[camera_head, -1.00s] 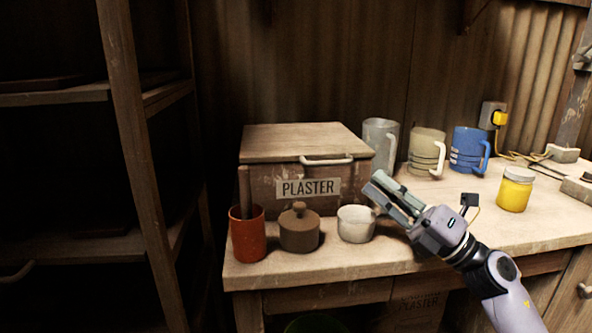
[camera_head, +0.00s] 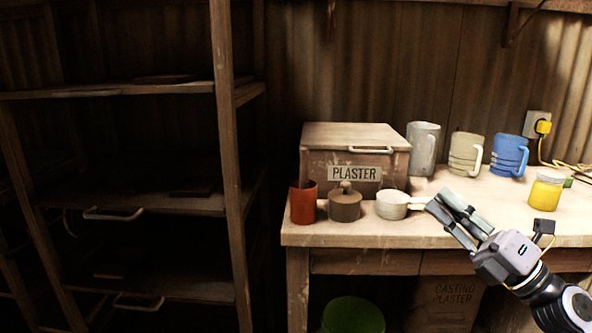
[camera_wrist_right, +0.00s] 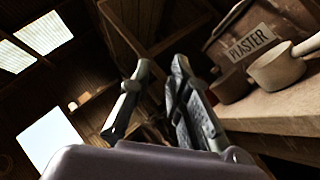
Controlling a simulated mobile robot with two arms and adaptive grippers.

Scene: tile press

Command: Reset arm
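My right gripper (camera_head: 455,212) is in front of the workbench at the lower right of the head view. Its fingers stand apart with nothing between them. They also show in the right wrist view (camera_wrist_right: 160,85), open and empty. In the head view the fingertips overlap the bench's front edge, just right of a white handled pot (camera_head: 390,205). The pot also shows in the right wrist view (camera_wrist_right: 277,70). I cannot tell how far apart the gripper and pot are in depth. My left gripper is not in view.
The bench (camera_head: 345,236) holds a red cup (camera_head: 303,203), a brown lidded pot (camera_head: 345,204), a PLASTER box (camera_head: 358,136), several jugs and a yellow jar (camera_head: 545,191). Wooden shelving (camera_head: 226,150) stands at left. A green round thing (camera_head: 352,314) and a carton (camera_head: 445,300) are below.

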